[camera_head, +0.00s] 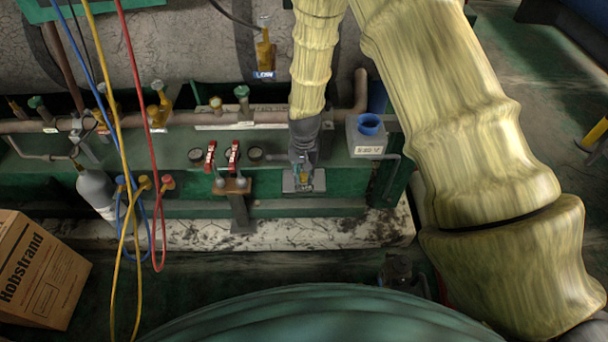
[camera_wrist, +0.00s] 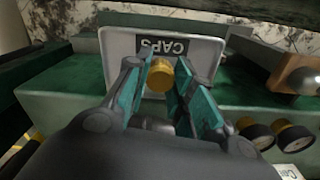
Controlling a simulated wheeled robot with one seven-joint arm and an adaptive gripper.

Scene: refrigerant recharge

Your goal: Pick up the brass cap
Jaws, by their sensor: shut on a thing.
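The brass cap (camera_wrist: 160,78) is a small golden cylinder in the wrist view. It sits between the two teal-padded fingers of my gripper (camera_wrist: 157,66), which are shut on it. The cap is over the grey tray (camera_wrist: 208,52) labelled CAPS; I cannot tell whether it still touches the tray floor. In the head view my gripper (camera_head: 303,172) points down at the same tray (camera_head: 290,185) on the green ledge, and its fingers mostly hide the cap.
A grey box with a blue-rimmed opening (camera_head: 365,136) stands right of my gripper. Red-handled valves (camera_head: 233,155) and gauges stand to its left. Blue, yellow and red hoses (camera_head: 152,120) hang further left, near a grey cylinder (camera_head: 96,190) and a cardboard box (camera_head: 38,270).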

